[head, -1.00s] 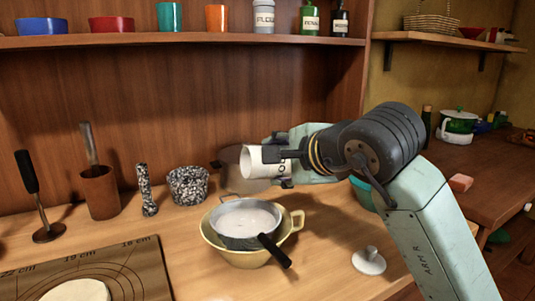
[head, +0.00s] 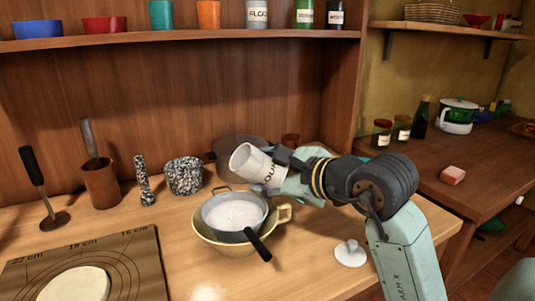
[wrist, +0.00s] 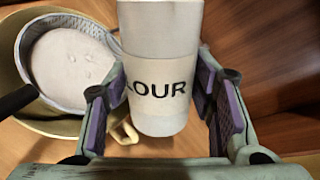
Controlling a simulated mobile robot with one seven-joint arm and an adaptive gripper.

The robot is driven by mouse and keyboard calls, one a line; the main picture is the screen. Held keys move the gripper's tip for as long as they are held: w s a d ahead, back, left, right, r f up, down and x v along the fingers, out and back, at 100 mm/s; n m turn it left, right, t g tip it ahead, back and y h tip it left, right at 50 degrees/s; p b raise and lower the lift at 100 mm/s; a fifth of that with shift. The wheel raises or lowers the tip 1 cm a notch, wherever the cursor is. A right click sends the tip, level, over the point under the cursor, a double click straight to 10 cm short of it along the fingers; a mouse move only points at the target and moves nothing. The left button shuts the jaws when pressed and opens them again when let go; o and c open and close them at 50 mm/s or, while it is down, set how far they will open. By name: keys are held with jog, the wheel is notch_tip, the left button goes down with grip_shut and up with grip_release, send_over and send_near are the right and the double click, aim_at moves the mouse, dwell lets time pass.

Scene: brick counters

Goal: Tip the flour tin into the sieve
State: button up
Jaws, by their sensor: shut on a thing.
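The white flour tin (head: 247,163), with a dark-lettered label, is held by my gripper (head: 275,165) above and right of the sieve. It is tilted, its mouth up and to the left, and nothing is seen falling from it. In the wrist view the tin (wrist: 160,110) sits between the purple-padded fingers of my gripper (wrist: 162,90), which is shut on it. The metal sieve (head: 232,234) rests in a yellow bowl (head: 222,248), its dark handle pointing to the lower right. White flour (head: 236,213) covers its inside. The tin's inside is hidden from clear view.
Behind the sieve stand a speckled mortar (head: 184,176) and a dark pot (head: 222,150). A white knobbed lid (head: 350,254) lies on the counter at right. A board (head: 140,262) with dough (head: 75,284) is at left. A shelf (head: 180,38) runs above.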

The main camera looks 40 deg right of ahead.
jog(key=shift+a+f+m+t+y+b, duration=0.15)
jog(key=shift+f+m+t+y+b, duration=0.15)
jog(key=shift+f+m+b, duration=0.35)
jog(key=shift+w+a+m+b, duration=0.1)
jog(key=shift+a+m+b, duration=0.2)
jog(key=shift+b, duration=0.35)
jog(key=shift+w+a+m+t+y+b, duration=0.15)
jog(key=shift+m+t+y+b, duration=0.15)
jog(key=shift+m+b, duration=0.2)
jog(key=shift+a+m+t+y+b, duration=0.2)
jog(key=shift+m+t+b, duration=0.2)
jog(key=shift+m, duration=0.15)
jog(key=shift+w+a+r+m+t+b, duration=0.1)
jog(key=shift+a+m+t+b, duration=0.3)
jog(key=shift+m, duration=0.5)
jog(key=shift+r+y, duration=0.1)
jog(key=shift+y, duration=0.3)
